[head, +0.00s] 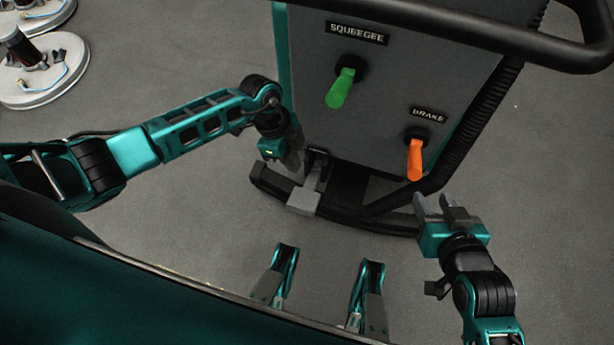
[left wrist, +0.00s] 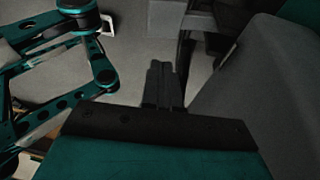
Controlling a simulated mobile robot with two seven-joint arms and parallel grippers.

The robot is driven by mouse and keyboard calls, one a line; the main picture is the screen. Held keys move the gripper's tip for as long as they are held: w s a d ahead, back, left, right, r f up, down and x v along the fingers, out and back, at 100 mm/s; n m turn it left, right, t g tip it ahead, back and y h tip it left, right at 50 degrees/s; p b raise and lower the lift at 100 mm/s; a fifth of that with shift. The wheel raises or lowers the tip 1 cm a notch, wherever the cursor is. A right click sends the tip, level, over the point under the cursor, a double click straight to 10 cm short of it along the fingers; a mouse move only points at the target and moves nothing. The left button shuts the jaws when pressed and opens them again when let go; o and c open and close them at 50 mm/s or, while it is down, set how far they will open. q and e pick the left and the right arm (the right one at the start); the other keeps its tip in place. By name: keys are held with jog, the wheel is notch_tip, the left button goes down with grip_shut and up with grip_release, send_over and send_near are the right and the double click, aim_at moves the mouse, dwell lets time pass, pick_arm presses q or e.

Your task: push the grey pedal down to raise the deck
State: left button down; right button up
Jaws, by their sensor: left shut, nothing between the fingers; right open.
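The grey pedal (head: 303,201) sticks out low at the rear of the scrubber, over its black base. My left gripper (head: 297,165) is shut and empty, just above and to the left of the pedal arm. I cannot tell whether it touches. In the left wrist view the closed fingers (left wrist: 163,82) point toward a light grey plate, probably the pedal (left wrist: 166,17). My right gripper (head: 434,203) is open and empty, right of the pedal and near the base's right end. The deck cannot be made out.
The grey rear panel carries a green squeegee lever (head: 340,88) and an orange brake lever (head: 415,159). A black handlebar (head: 480,32) crosses the top right. Round discs (head: 38,68) lie on the floor at upper left.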

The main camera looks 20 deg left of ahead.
aim_at(305, 203)
pick_arm(q)
jog(key=shift+w+a, duration=0.15)
jog(key=shift+w, duration=0.1)
pick_arm(e)
jog(key=shift+s+f, duration=0.15)
jog(key=shift+f, duration=0.15)
pick_arm(q)
jog(key=shift+s, duration=0.1)
pick_arm(e)
jog(key=shift+s, duration=0.1)
